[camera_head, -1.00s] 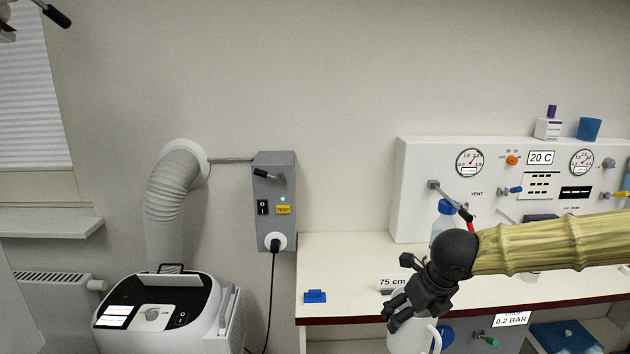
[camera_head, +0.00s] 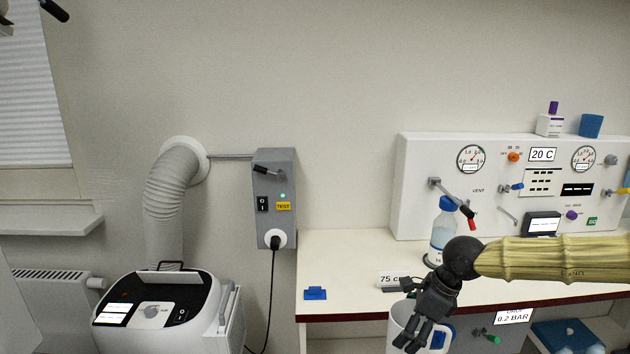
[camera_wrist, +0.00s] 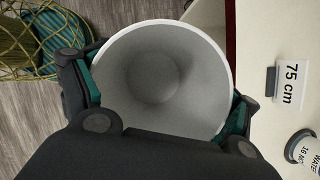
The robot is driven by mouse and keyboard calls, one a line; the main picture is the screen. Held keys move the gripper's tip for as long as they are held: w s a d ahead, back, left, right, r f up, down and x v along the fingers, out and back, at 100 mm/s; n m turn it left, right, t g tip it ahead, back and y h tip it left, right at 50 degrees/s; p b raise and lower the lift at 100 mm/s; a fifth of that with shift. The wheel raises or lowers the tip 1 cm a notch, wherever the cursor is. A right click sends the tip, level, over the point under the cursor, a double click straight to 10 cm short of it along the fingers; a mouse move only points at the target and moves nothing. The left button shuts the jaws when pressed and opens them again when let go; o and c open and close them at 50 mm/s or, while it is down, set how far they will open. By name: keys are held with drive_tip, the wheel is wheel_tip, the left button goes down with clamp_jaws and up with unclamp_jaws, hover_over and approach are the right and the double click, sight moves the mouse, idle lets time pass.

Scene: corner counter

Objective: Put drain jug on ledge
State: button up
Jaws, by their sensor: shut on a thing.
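The drain jug (camera_head: 400,318) is a white, open-topped vessel at the counter's front edge in the head view, partly hidden by my gripper (camera_head: 424,328). In the wrist view I look down into the jug (camera_wrist: 150,75), and its inside looks empty. My gripper (camera_wrist: 163,98) is shut on it, with green-padded fingers on opposite sides of its wall. The jug is in front of the counter edge, apart from the counter top in the wrist view. A white ledge (camera_head: 48,224) sticks out below the window at the far left.
The counter (camera_head: 345,262) carries a blue-capped bottle (camera_head: 440,238), a 75 cm sign (camera_head: 393,280) and a small blue block (camera_head: 315,293). A white machine (camera_head: 160,312), a thick hose (camera_head: 168,205) and a radiator (camera_head: 45,300) stand to the left.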

wheel_tip(320, 180, down, 3)
drive_tip(key=n+g, duration=0.1)
drive_tip(key=n, duration=0.4)
drive_tip(key=shift+w+a+g, duration=0.15)
drive_tip(key=shift+g, duration=0.25)
drive_tip(key=f+n, duration=0.1)
drive_tip(key=n, duration=0.1)
drive_tip(key=f+n+g, duration=0.1)
drive_tip(key=f+n+g+b, duration=0.1)
drive_tip(key=n, duration=0.1)
drive_tip(key=shift+a+f+n+h, duration=0.1)
drive_tip(key=shift+a+n+h, duration=0.2)
drive_tip(key=shift+a, duration=0.1)
drive_tip(key=f+n, duration=0.1)
drive_tip(key=n, duration=0.1)
drive_tip(key=f+n+g+h, duration=0.1)
drive_tip(key=n, duration=0.1)
drive_tip(key=a+f+n+h, duration=0.1)
drive_tip(key=f+n, duration=0.1)
drive_tip(key=shift+a+n+g+b, duration=0.1)
drive_tip(key=shift+n+g+b, duration=0.3)
drive_tip(key=s+a+f+n+h, duration=0.1)
drive_tip(key=s+f+n, duration=0.3)
drive_tip(key=f, duration=0.6)
drive_tip(key=s, duration=0.2)
drive_tip(key=shift+s+f+n+h, duration=0.15)
drive_tip(key=shift+s+n+h, duration=0.15)
drive_tip(key=shift+s+h, duration=0.1)
drive_tip(key=shift+a, duration=0.15)
